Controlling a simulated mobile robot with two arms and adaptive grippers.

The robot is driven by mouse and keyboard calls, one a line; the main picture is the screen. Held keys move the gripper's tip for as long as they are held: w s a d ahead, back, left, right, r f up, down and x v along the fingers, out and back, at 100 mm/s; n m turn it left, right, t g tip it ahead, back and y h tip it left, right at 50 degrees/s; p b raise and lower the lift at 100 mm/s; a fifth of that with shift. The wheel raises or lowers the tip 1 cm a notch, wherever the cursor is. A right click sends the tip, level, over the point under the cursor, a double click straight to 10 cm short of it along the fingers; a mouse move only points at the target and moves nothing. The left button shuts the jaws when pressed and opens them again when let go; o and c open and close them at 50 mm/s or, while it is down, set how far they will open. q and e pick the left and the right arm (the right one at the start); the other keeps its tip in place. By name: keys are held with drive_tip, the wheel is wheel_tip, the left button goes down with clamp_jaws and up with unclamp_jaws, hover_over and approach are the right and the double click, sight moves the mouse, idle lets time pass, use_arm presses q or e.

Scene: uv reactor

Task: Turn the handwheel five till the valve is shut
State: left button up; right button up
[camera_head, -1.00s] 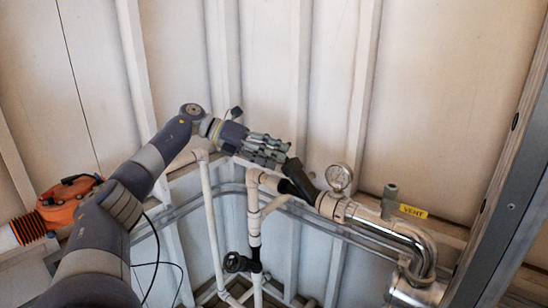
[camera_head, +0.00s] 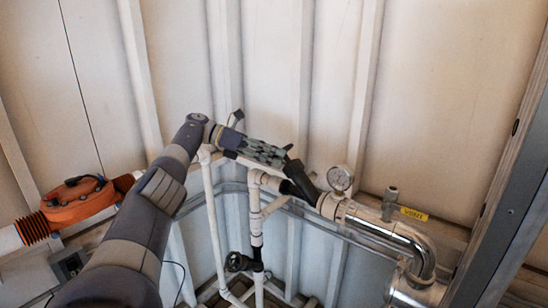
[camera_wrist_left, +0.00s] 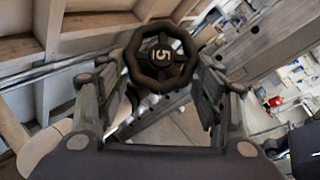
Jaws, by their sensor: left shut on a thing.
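Handwheel five (camera_wrist_left: 161,57) is a black lobed wheel with a white "5" on its hub. In the left wrist view it faces me, between the two fingers of my left gripper (camera_wrist_left: 160,90), which is shut on its rim. In the head view my left gripper (camera_head: 280,157) reaches in from the left to the upper end of a black angled fitting (camera_head: 302,180). I cannot make out the wheel there, as the fingers cover that spot. The valve's inner state does not show. My right gripper is in neither view.
A pressure gauge (camera_head: 339,178) and a shiny steel pipe (camera_head: 385,228) with a yellow VENT label (camera_head: 414,213) lie to the right. A second black handwheel (camera_head: 238,262) sits lower on white pipes (camera_head: 214,215). An orange fitting (camera_head: 78,201) is at left.

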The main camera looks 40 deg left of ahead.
use_arm(q)
drive_tip(key=shift+f, duration=0.1)
idle(0.3)
drive_tip(key=o, duration=1)
wheel_tip(320, 180, up, 10)
drive_tip(key=shift+r, duration=0.1)
